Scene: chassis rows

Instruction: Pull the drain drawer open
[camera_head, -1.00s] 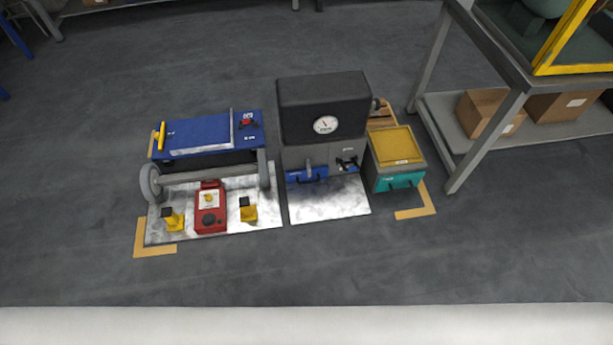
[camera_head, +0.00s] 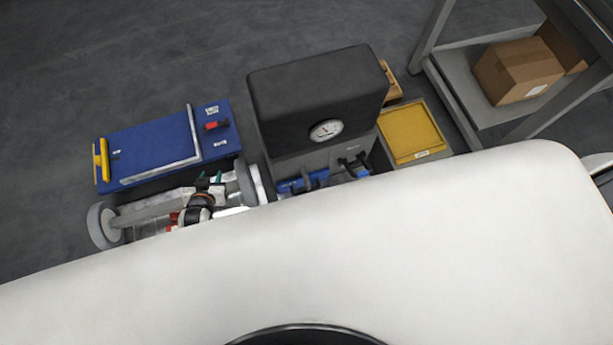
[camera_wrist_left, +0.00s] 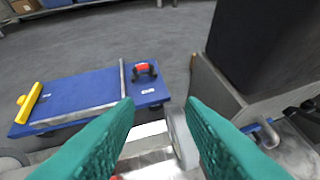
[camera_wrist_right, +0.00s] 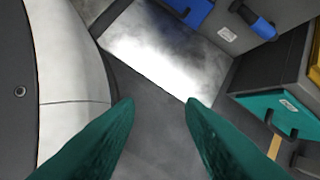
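A dark grey machine (camera_head: 315,95) with a round gauge has a blue drawer-like front with a handle (camera_head: 300,183) low at its left. It also shows at the top of the right wrist view (camera_wrist_right: 190,10). Beside the machine is a yellow-lidded box (camera_head: 411,132); its teal front with a handle (camera_wrist_right: 262,113) shows in the right wrist view. I cannot tell which front is the drain drawer. My left gripper (camera_head: 211,181) is open and empty, left of the machine. My right gripper (camera_wrist_right: 160,104) is open and empty above the floor near the metal plate; my white body hides it in the head view.
A blue-topped cart (camera_head: 160,145) with wheels stands left of the machine. A blue-and-black lever (camera_head: 354,166) sits at the machine's lower right. A bench with a cardboard box (camera_head: 518,70) on its shelf is at right. My white body covers the foreground.

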